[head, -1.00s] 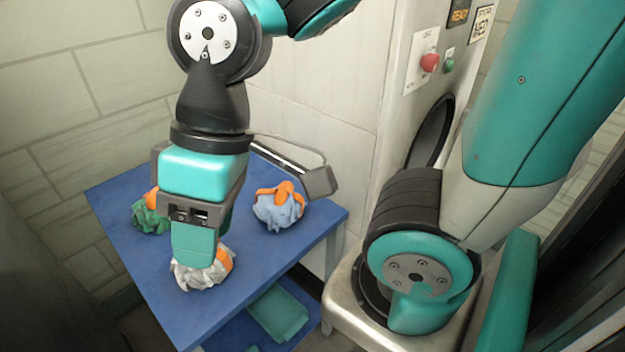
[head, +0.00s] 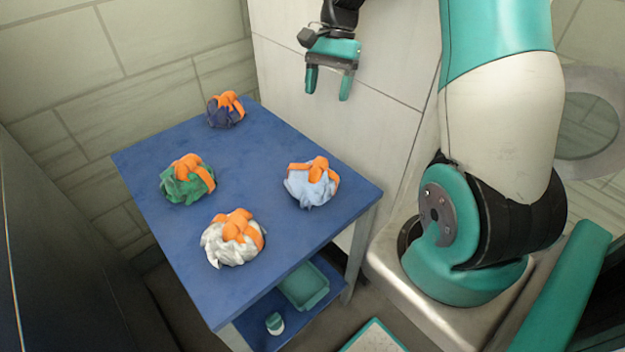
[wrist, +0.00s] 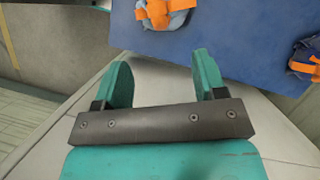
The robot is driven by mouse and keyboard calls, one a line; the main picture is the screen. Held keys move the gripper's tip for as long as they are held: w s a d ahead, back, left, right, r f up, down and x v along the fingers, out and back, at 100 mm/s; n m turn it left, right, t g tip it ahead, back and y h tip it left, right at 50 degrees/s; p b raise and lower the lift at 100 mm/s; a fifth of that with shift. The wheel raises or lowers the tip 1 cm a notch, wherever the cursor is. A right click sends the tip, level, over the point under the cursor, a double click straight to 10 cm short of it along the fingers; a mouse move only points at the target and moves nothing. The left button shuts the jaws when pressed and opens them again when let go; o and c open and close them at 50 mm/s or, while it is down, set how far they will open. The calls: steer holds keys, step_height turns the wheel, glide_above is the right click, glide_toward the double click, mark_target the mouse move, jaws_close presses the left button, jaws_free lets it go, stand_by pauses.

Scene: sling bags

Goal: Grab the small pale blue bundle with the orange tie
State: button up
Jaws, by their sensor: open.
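The small pale blue bundle (head: 308,193) with an orange tie sits on the right side of the blue table top in the head view. In the wrist view, a light blue bundle with an orange tie (wrist: 167,14) shows at the top edge, partly cut off, and looks like the same one. My gripper (head: 328,90) is open and empty, with its fingers pointing down in the head view. It is apart from the bundle, above it in the picture and in front of the pale wall panel. In the wrist view both teal fingers of my gripper (wrist: 163,75) are spread with nothing between them.
A white bundle (head: 220,247), a green bundle (head: 178,188) and a dark blue bundle (head: 222,116) stand on the blue table (head: 262,150), all with orange ties. A teal tray (head: 304,287) and a small jar-like item (head: 274,323) are on the lower shelf.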

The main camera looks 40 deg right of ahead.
glide_above(318, 164)
steer(key=w+d, duration=0.2)
step_height(318, 164, down, 10)
steer(key=shift+s+a+f, duration=0.1)
steer(key=shift+a+f, duration=0.05)
steer(key=x, duration=0.3)
steer(key=s+x, duration=0.1)
steer(key=x, duration=0.1)
steer(key=shift+f+p, duration=0.2)
steer(key=shift+p, duration=0.2)
steer(key=shift+c, duration=0.3)
jaws_close()
